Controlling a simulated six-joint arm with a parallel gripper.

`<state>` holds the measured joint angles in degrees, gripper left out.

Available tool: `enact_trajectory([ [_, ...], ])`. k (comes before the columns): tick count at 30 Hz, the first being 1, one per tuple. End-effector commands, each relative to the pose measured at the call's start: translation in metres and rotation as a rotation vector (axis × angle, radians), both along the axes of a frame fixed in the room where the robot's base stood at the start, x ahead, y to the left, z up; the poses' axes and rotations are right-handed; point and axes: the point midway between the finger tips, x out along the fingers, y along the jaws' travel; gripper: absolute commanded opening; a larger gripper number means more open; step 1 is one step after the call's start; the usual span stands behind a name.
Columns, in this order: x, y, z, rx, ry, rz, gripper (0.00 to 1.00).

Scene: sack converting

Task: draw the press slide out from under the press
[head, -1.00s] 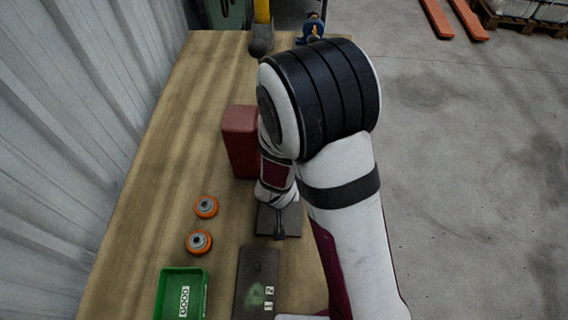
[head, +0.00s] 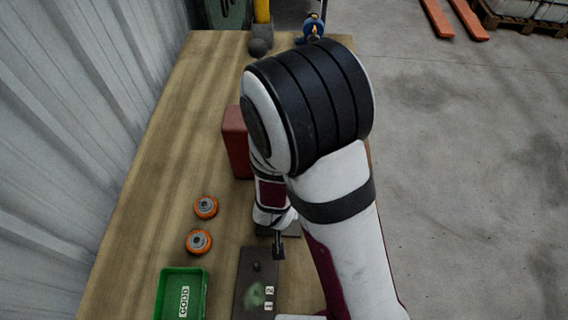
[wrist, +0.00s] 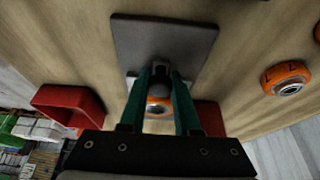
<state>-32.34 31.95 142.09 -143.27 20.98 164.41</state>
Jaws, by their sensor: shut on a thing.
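My gripper (wrist: 161,72) is shut on the dark upright handle of the press slide (wrist: 161,88) in the wrist view, with a green finger on each side. An orange-rimmed wheel (wrist: 158,106) shows between the fingers, behind the handle. A grey plate (wrist: 165,38) lies below and around the handle. The red press (head: 235,140) stands just beyond my gripper in the head view, partly behind my arm. A red part also shows past the right finger in the wrist view (wrist: 211,118). My wrist hides most of the slide in the head view, so its overlap with the press is unclear.
Two orange wheels, one farther (head: 205,207) and one nearer (head: 199,242), lie to the left. A green GOOD tray (head: 163,298) and a dark plate marked 1 and 2 (head: 246,292) are nearer. A red open bin (wrist: 70,103) shows in the wrist view.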

Motion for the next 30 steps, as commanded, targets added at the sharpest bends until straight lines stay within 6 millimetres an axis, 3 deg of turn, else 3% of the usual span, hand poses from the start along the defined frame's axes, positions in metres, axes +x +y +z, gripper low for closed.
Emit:
enact_trajectory([
  [1,0.001,0.001,0.000,0.001,-0.001,0.002,0.36],
  [4,0.000,0.000,0.000,0.001,-0.001,0.001,0.54],
  [5,0.000,0.000,0.000,0.001,-0.001,0.001,0.55],
  [13,0.000,0.000,0.002,0.001,-0.001,0.001,0.55],
  [30,-0.022,0.000,0.054,0.001,-0.002,0.001,0.55],
])
